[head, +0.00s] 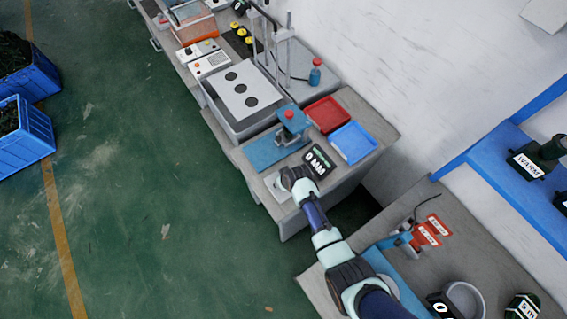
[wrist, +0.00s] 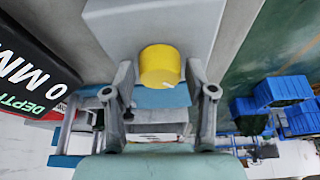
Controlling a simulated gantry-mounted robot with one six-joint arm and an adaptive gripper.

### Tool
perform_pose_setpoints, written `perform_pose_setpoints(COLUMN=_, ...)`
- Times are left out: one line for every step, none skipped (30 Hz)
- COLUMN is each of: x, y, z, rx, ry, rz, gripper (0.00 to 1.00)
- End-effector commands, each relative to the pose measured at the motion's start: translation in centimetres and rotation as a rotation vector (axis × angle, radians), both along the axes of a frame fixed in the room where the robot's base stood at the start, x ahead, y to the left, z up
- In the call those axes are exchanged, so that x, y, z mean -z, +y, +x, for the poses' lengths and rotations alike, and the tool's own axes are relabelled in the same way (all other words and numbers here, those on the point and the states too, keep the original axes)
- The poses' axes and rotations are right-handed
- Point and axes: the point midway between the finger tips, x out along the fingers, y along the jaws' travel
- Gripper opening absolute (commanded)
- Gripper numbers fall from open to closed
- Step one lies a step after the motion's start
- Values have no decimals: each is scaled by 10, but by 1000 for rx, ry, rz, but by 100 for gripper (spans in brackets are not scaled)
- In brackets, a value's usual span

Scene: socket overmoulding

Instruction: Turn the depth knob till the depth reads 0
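The yellow depth knob (wrist: 160,66) sits on a pale grey block (wrist: 150,25) in the wrist view, with a small white mark near its lower right edge. My gripper (wrist: 160,78) is open, one finger on each side of the knob, with visible gaps between fingers and knob. In the head view my gripper (head: 287,177) is over the block at the bench's front corner and hides the knob. The black depth display (head: 319,162) reads 0 MM in the head view. It is partly cut off in the wrist view (wrist: 35,75).
A blue press fixture (head: 275,148) stands just behind my gripper. A red tray (head: 327,113) and a blue tray (head: 353,142) lie behind the display.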

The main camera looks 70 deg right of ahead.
Motion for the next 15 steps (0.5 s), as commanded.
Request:
perform_pose_setpoints(x=0, y=0, z=0, rx=0, ry=0, rz=0, gripper=69)
perform_pose_setpoints(x=0, y=0, z=0, rx=0, ry=0, rz=0, gripper=69)
perform_pose_setpoints(x=0, y=0, z=0, rx=0, ry=0, rz=0, gripper=69)
perform_pose_setpoints(x=0, y=0, z=0, rx=0, ry=0, rz=0, gripper=69)
perform_pose_setpoints(x=0, y=0, z=0, rx=0, ry=0, rz=0, gripper=69)
perform_pose_setpoints(x=0, y=0, z=0, rx=0, ry=0, rz=0, gripper=69)
perform_pose_setpoints(x=0, y=0, z=0, rx=0, ry=0, rz=0, gripper=69)
perform_pose_setpoints(x=0, y=0, z=0, rx=0, ry=0, rz=0, gripper=69)
perform_pose_setpoints(x=0, y=0, z=0, rx=0, ry=0, rz=0, gripper=69)
perform_pose_setpoints(x=-1, y=0, z=0, rx=0, ry=0, rz=0, gripper=69)
perform_pose_setpoints(x=-2, y=0, z=0, rx=0, ry=-1, rz=-1, gripper=69)
perform_pose_setpoints(x=-4, y=1, z=-1, rx=0, ry=-1, rz=-1, gripper=69)
perform_pose_setpoints(x=-6, y=2, z=-2, rx=0, ry=-1, rz=-1, gripper=69)
perform_pose_setpoints(x=-9, y=3, z=-3, rx=0, ry=-1, rz=-1, gripper=69)
perform_pose_setpoints(x=-15, y=4, z=-5, rx=0, ry=-1, rz=-1, gripper=69)
